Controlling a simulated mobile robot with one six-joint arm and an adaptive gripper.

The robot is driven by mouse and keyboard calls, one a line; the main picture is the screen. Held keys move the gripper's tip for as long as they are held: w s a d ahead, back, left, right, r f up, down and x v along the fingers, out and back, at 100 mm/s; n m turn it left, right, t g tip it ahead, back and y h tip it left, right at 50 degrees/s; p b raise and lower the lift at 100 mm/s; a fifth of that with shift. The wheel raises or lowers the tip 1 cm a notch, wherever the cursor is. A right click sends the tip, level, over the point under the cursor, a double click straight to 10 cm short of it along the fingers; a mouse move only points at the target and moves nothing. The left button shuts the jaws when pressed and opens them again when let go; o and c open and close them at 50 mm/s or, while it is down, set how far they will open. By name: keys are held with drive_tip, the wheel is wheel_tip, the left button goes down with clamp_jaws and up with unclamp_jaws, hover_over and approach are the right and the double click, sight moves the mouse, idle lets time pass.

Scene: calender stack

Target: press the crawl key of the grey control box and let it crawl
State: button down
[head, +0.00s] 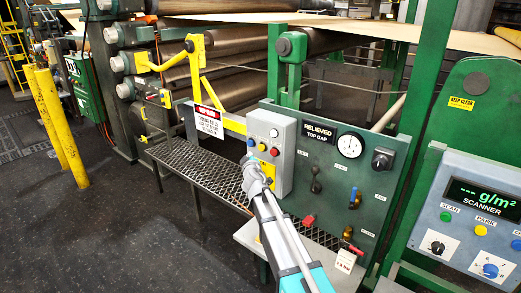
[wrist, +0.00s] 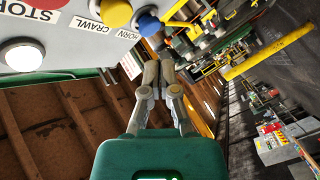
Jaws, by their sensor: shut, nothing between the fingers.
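The grey control box (head: 283,165) is mounted at the left end of the green panel, with several coloured keys on its face. In the wrist view its face (wrist: 65,60) fills the top left. There the yellow key (wrist: 113,13) stands beside the CRAWL label (wrist: 88,25), the blue key (wrist: 147,22) is by HORN, and a white key (wrist: 20,54) is below STOP. My gripper (head: 252,167) is in front of the box's lower left part. Its fingers (wrist: 158,68) are shut and empty, below the blue key in the wrist view. I cannot tell whether they touch the box.
A scanner box (head: 470,220) stands at the right. Large rollers (head: 215,85) and a mesh step (head: 200,170) lie behind and left. Yellow posts (head: 62,125) stand on the open dark floor.

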sight(262, 147)
drive_tip(key=shift+w+d, duration=1.25)
drive_tip(key=shift+w, duration=0.3)
